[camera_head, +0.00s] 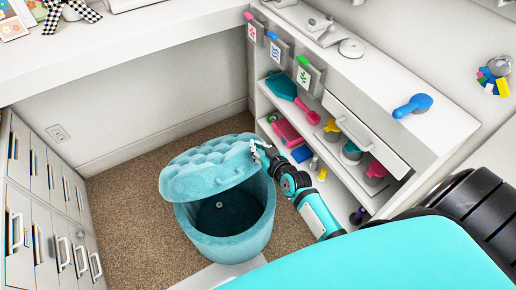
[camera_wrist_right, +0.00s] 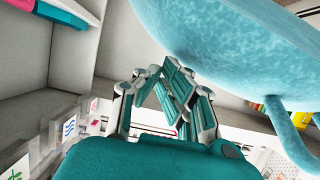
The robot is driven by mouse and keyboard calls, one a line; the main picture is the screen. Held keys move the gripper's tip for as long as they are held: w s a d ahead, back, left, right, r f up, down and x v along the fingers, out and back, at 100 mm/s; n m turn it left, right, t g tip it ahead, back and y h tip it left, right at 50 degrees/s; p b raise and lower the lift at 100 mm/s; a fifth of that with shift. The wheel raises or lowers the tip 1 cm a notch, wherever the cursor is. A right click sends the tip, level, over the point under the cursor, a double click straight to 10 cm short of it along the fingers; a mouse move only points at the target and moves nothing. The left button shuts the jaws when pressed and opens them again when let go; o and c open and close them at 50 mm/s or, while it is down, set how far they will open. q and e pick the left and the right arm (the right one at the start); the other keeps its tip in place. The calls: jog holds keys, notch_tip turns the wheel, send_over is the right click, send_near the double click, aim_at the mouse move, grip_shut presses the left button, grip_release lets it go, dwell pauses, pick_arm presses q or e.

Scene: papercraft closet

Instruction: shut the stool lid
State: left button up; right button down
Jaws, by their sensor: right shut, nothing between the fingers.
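My left gripper is not in view.
A white shelf unit (camera_head: 330,165) with colourful tools stands at the right, close to my right arm. White drawer cabinets (camera_head: 40,215) stand at the left. A white desk (camera_head: 130,40) runs along the back. Bare carpet (camera_head: 125,215) lies left of the stool.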

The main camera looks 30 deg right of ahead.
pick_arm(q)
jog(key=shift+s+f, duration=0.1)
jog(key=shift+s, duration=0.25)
pick_arm(e)
jog(key=shift+s+f, duration=0.15)
jog(key=shift+f, duration=0.05)
